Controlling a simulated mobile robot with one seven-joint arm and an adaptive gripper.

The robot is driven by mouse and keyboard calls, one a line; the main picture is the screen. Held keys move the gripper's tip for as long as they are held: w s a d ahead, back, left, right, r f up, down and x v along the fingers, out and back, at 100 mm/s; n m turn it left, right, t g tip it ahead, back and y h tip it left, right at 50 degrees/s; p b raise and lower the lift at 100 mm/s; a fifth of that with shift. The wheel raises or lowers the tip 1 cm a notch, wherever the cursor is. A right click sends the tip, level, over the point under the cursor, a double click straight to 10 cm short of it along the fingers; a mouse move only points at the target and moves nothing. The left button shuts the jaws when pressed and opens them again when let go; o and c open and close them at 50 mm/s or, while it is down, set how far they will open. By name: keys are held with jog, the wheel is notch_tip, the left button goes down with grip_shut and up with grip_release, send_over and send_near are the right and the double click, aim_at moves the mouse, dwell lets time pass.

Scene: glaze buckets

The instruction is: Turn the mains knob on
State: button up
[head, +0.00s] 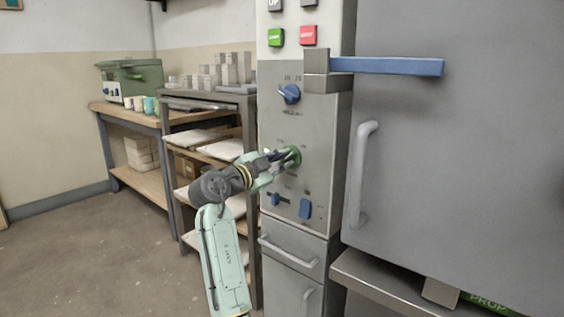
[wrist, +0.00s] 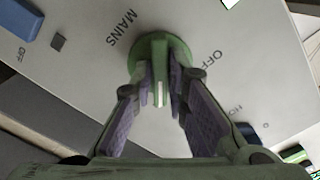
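The mains knob (head: 294,154) is a round green knob on the grey control panel (head: 322,118). In the wrist view the knob (wrist: 160,48) has a raised grip bar with a pale line, and "MAINS" and "OFF" are printed beside it. My gripper (head: 277,157) reaches it from the left in the head view. In the wrist view the two fingers (wrist: 163,82) lie on either side of the grip bar and look closed on it. The fingertips partly hide the bar, and I cannot tell exactly which mark it points to.
A blue knob (head: 289,93) sits above, with a small blue slider (head: 275,198) and a blue switch (head: 305,208) below. A blue lever (head: 388,66) juts out at the upper right. The large grey door (head: 470,160) is on the right, shelving (head: 240,120) on the left.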

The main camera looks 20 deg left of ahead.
jog(key=o, duration=0.3)
jog(key=v, duration=1.2)
jog(key=shift+r, duration=0.1)
